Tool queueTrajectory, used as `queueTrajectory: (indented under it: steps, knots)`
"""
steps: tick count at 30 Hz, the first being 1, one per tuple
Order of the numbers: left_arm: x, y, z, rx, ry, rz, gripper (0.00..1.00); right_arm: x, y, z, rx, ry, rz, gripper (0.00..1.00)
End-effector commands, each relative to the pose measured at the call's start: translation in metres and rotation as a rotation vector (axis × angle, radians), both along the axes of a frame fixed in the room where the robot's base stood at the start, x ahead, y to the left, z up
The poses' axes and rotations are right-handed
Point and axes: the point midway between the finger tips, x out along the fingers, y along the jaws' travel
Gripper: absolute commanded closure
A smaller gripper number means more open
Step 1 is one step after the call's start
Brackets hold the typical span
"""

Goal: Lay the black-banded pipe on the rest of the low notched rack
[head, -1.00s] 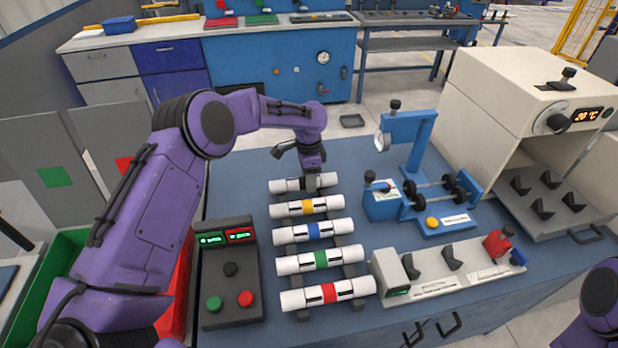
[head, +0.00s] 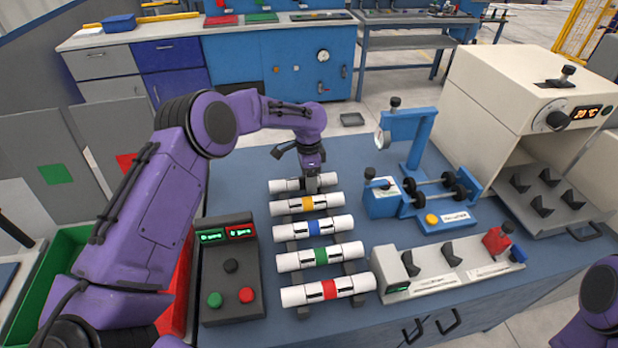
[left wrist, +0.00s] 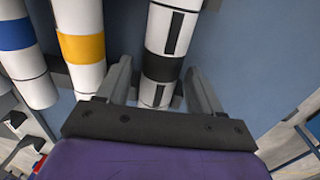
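The black-banded pipe (head: 288,185), white with dark markings, lies at the far end of a row of pipes on a low dark-grey rack (head: 342,240). My left gripper (head: 312,183) points down over the pipe's right part and hides some of it. In the left wrist view the pipe's black band (left wrist: 162,67) lies between the two fingers, with a small gap on each side. The left gripper is open and holds nothing. My right gripper is out of view; only a purple part of my right arm shows at the right edge.
Yellow (head: 307,204), blue (head: 314,228), green (head: 320,256) and red (head: 329,290) banded pipes lie nearer. To the right are a white fixture with dark V-blocks (head: 450,268), a blue roller stand (head: 425,195) and an oven (head: 520,100). A button box (head: 230,270) stands left.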

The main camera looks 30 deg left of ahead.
Motion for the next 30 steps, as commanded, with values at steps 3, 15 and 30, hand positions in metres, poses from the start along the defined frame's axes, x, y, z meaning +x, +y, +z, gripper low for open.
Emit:
queueTrajectory:
  steps: [3, 15, 30]
  knots:
    - [0.0, 0.0, 0.0, 0.0, 0.0, 0.0, 0.29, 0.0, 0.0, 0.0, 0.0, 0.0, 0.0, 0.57]
    - [0.003, 0.001, 0.036, 0.0, -0.004, 0.0, 0.29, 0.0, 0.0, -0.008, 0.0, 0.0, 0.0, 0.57]
    - [0.006, 0.004, 0.105, -0.001, 0.001, 0.0, 0.29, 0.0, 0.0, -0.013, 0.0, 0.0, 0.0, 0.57]
